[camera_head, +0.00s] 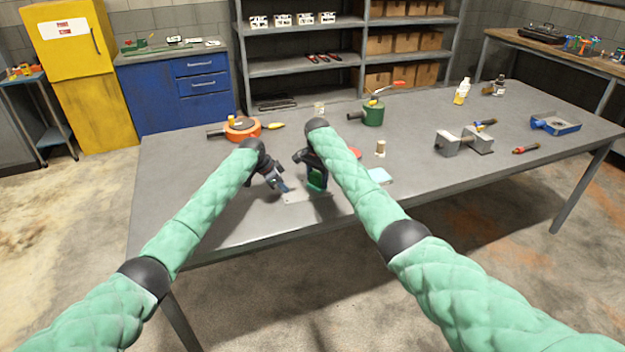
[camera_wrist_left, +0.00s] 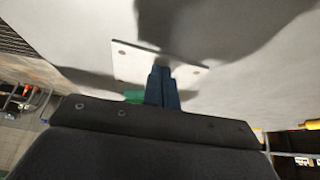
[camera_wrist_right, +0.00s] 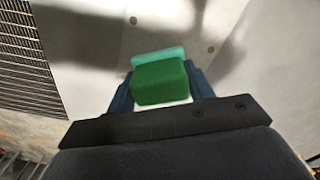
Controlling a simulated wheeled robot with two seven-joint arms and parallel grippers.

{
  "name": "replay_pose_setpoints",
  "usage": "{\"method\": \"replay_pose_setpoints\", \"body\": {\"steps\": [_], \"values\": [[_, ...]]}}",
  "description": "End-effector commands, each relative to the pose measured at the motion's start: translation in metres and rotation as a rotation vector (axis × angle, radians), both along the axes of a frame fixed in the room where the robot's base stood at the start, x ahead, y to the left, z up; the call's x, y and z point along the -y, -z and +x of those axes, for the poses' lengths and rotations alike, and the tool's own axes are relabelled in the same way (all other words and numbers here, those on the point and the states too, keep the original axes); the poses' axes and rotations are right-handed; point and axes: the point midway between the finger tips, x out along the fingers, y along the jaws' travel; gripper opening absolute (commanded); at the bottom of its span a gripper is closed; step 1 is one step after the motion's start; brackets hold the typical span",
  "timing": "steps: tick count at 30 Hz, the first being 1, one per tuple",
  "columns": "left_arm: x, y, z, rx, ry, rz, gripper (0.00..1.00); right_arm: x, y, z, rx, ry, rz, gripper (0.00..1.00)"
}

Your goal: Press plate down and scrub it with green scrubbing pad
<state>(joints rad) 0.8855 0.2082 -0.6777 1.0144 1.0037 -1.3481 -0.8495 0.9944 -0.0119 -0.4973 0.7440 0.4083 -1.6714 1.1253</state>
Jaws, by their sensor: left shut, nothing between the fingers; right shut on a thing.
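The plate (camera_head: 296,197) is a thin light-grey sheet with small corner holes, lying flat near the table's front edge. It also shows in the left wrist view (camera_wrist_left: 128,62). My left gripper (camera_head: 286,188) is shut and empty, with its blue fingertips pointing down over the plate's left part; whether they touch it I cannot tell. My right gripper (camera_wrist_right: 158,84) is shut on the green scrubbing pad (camera_wrist_right: 160,86), a dark green block with a lighter green far layer. The pad is over the plate's right part in the head view (camera_head: 317,181); contact with the plate is not clear.
The front left is clear.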

Motion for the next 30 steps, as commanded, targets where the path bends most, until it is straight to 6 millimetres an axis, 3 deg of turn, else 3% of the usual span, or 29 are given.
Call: {"method": "replay_pose_setpoints", "body": {"steps": [17, 30], "values": [[-0.001, 0.005, -0.002, -0.005, 0.000, 0.002, 0.00, 0.029, 0.001, 0.006, -0.002, 0.001, -0.001, 0.34], [0.000, 0.005, -0.002, -0.005, 0.000, 0.002, 0.00, 0.022, 0.003, 0.012, -0.001, 0.000, 0.000, 0.34]]}}
